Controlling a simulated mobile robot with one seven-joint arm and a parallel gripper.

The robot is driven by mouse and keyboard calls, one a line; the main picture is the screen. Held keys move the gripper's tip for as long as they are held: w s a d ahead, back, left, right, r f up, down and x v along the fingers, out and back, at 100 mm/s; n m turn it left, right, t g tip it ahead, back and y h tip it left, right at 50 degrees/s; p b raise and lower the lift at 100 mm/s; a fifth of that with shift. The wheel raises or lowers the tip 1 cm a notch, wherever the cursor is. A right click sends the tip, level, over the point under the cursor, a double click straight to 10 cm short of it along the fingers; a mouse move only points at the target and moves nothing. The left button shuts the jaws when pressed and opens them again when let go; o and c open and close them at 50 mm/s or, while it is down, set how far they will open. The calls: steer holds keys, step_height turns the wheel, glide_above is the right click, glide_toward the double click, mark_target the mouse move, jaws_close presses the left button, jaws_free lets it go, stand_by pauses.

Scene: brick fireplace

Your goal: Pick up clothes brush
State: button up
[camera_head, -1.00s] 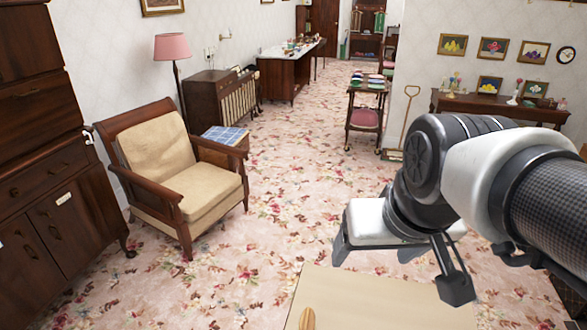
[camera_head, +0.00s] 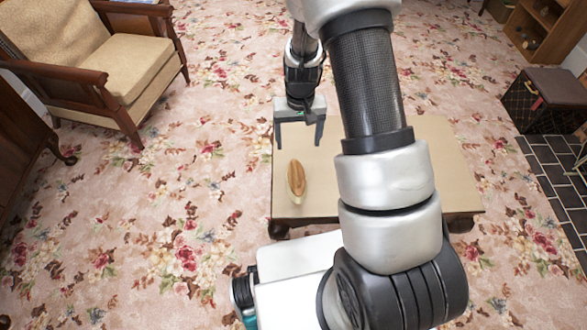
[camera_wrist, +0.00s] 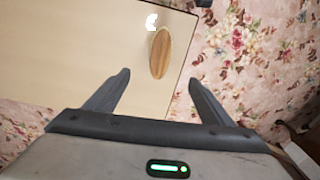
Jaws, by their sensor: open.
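The clothes brush (camera_head: 297,178) is an oval, light-brown wooden piece with a pale edge. It lies near the left edge of a low beige table (camera_head: 400,140), with its long side running roughly front to back in the head view. My gripper (camera_head: 298,145) is open and empty, and in the head view its fingers show just beyond the brush. In the wrist view the brush (camera_wrist: 160,54) lies ahead of the two spread fingers (camera_wrist: 163,80), roughly midway between them and clear of both. The gap in height between fingers and brush is hard to tell.
A wooden armchair (camera_head: 110,65) stands at the upper left. A dark crate (camera_head: 545,98) stands at the right beside dark tiles (camera_head: 560,180). Floral carpet surrounds the table. The visible tabletop around the brush is bare; my arm hides part of it.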

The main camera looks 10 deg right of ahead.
mark_target(296, 171)
step_height(296, 171, down, 15)
steer(key=b, duration=0.3)
steer(key=shift+d+r, duration=0.1)
steer(key=shift+r, duration=0.05)
steer(key=shift+w+a+f+b, duration=0.15)
steer(key=shift+f+b, duration=0.3)
steer(key=shift+f, duration=1)
steer(key=shift+w+a+f+b, duration=0.1)
steer(key=shift+f+b, duration=0.3)
steer(key=shift+f, duration=1.05)
steer(key=c, duration=1.2)
steer(key=shift+r, duration=0.15)
step_height(296, 171, up, 10)
steer(key=shift+f+p, duration=0.1)
steer(key=shift+p, duration=1.15)
